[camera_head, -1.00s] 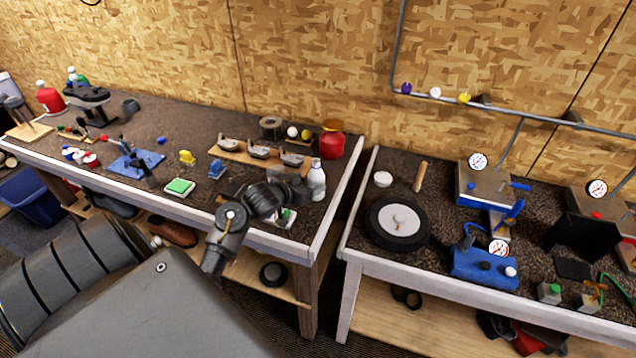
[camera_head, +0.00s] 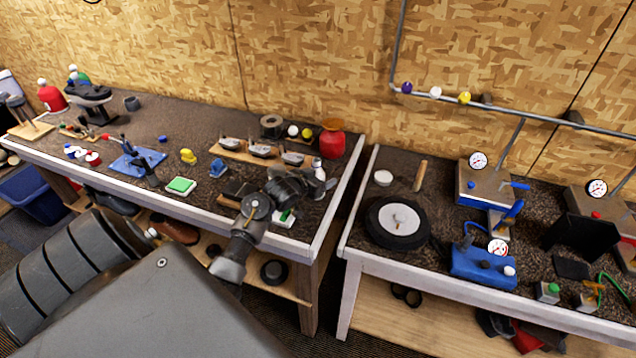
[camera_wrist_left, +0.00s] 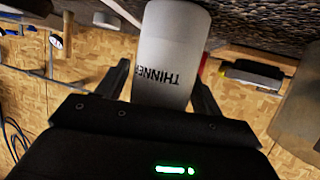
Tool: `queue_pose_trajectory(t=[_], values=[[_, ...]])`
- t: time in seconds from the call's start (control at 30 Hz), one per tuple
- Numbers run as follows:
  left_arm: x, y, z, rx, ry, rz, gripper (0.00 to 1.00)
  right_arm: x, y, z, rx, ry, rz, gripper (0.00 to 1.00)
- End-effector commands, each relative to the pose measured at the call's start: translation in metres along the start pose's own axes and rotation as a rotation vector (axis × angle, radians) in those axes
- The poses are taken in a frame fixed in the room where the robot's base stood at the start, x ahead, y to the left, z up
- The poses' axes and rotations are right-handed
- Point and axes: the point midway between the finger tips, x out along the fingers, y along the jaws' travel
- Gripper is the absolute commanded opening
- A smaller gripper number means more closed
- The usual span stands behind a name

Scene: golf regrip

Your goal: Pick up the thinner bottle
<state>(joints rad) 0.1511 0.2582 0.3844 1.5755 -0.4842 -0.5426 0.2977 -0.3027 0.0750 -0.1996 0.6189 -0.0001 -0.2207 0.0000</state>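The thinner bottle (camera_wrist_left: 170,60) is white with dark "THINNER" lettering, which reads upside down in the left wrist view. In the head view its pale top (camera_head: 317,163) shows at the right end of the left bench, and its body is mostly hidden by my left gripper (camera_head: 318,185). In the left wrist view my left gripper (camera_wrist_left: 162,85) is open, with one finger on each side of the bottle. A small gap shows at the finger on the left; contact on the other side is unclear. My right gripper is not in view.
A red container (camera_head: 332,140) stands behind the bottle. A wooden rack with metal club heads (camera_head: 262,150) lies to the left. A green-topped block (camera_head: 181,186) is nearer the front edge. A gap separates this bench from the right bench with its black wheel (camera_head: 378,228).

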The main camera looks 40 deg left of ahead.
Motion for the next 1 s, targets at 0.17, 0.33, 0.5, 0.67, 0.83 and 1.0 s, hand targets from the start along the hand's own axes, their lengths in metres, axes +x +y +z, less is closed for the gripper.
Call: queue_pose_trajectory(t=[0.17, 0.33, 0.5, 0.67, 0.83, 1.0], values=[[0.0, 0.001, 0.0, 0.0, 0.0, 0.001, 0.43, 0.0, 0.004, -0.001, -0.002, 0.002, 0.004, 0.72], [0.0, 0.001, 0.0, 0.0, 0.0, 0.001, 0.21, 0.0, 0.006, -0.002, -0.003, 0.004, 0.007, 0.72], [0.0, 0.001, -0.001, 0.0, 0.001, 0.001, 0.2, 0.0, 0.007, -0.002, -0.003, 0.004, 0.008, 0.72], [-0.001, 0.0, -0.004, 0.002, 0.003, 0.001, 0.2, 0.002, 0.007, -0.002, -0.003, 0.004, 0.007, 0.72], [-0.006, 0.0, -0.019, 0.004, 0.006, 0.0, 0.2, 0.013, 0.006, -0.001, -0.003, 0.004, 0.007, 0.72], [-0.039, -0.01, -0.045, 0.008, 0.004, -0.003, 0.2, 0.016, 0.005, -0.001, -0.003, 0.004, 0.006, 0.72]])
